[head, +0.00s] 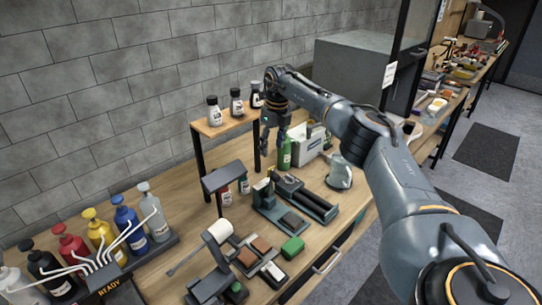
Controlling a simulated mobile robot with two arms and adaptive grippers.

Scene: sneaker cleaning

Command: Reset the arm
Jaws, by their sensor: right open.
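My right arm comes in from the lower right and reaches over the wooden workbench (160,255). My right gripper (273,145) points down, open, with nothing seen between its fingers. My left gripper is not in view.
A rack of colored pump bottles (128,222) stands at the lower left. Brushes, a green block (292,247) and dark holders (280,219) crowd the bench middle. A grey box (352,68) stands behind my arm.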

